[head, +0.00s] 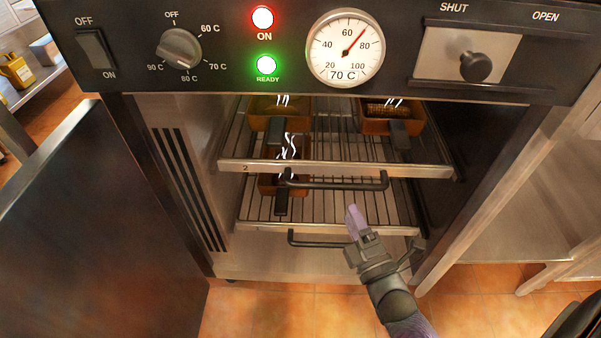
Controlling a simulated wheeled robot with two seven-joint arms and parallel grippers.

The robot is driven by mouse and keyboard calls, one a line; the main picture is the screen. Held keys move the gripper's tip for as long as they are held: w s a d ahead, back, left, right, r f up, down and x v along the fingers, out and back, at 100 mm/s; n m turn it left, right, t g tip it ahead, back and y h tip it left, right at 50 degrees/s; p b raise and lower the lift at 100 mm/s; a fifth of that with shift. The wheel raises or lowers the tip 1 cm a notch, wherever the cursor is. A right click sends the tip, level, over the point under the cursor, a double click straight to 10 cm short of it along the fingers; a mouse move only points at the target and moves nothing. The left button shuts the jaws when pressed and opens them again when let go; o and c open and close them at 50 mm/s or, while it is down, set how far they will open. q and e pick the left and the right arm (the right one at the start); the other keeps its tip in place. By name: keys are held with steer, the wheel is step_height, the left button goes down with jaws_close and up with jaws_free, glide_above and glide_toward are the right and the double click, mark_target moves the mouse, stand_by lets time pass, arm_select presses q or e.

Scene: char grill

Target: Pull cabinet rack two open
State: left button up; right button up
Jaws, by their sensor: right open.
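The cabinet stands open in the head view. My left gripper is not in view.
Brown dishes (375,122) with dark handles and steam stand on the racks. The dark cabinet door (75,235) is swung open at left. The control panel (215,20) with gauge and lights is above. Tiled floor (255,312) shows in front.

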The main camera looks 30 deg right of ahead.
arm_select(q)
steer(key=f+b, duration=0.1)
steer(key=b, duration=0.1)
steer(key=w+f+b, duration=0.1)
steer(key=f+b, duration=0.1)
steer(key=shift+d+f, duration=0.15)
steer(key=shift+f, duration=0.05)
arm_select(e)
steer(key=x, duration=0.9)
steer(key=shift+w+r, duration=0.2)
steer(key=shift+w, duration=0.2)
steer(key=shift+d, duration=0.1)
steer(key=shift+c, duration=0.2)
jaws_close()
steer(key=shift+f, duration=0.1)
